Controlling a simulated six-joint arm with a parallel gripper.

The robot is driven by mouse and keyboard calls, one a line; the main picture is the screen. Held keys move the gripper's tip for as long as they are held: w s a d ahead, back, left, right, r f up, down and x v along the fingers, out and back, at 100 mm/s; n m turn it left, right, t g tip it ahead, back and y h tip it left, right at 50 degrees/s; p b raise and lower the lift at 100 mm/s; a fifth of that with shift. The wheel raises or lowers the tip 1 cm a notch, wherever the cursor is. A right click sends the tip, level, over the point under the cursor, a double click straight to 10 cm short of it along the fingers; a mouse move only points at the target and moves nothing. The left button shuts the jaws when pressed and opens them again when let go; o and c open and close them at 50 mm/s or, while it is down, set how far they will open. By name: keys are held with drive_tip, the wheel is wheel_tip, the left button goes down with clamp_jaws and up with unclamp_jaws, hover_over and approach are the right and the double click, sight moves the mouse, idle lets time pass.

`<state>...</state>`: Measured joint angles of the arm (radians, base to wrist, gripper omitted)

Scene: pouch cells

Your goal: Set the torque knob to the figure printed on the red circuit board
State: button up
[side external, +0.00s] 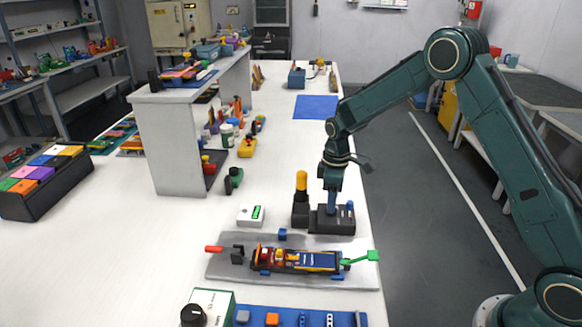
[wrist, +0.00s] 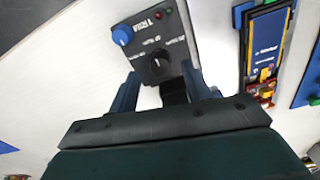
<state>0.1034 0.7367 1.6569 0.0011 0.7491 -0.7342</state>
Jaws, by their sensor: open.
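A dark control box (side external: 345,222) stands on the bench below my gripper (side external: 332,208). In the wrist view the dark box (wrist: 165,35) carries a black round knob (wrist: 157,65) with a light pointer mark and small print around it, too small to read. A blue knob (wrist: 122,35) sits at its corner. My gripper (wrist: 160,82) is open and empty, its fingers on either side of the box's near end, close to the black knob; contact cannot be told. I cannot pick out a red circuit board or its printed figure.
A yellow-topped black tool (side external: 301,195) stands left of the box. A grey fixture plate (side external: 225,268) with a blue and yellow assembly lies in front. A white unit with a green display (side external: 251,215) and a box with another black knob (side external: 193,315) are nearby.

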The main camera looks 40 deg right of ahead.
drive_tip(key=shift+f, duration=1.15)
drive_tip(key=c, duration=1)
drive_tip(key=shift+m, duration=0.5)
drive_tip(key=m, duration=0.3)
drive_tip(key=shift+m, duration=0.3)
drive_tip(key=m, duration=0.5)
drive_tip(key=shift+w, duration=0.1)
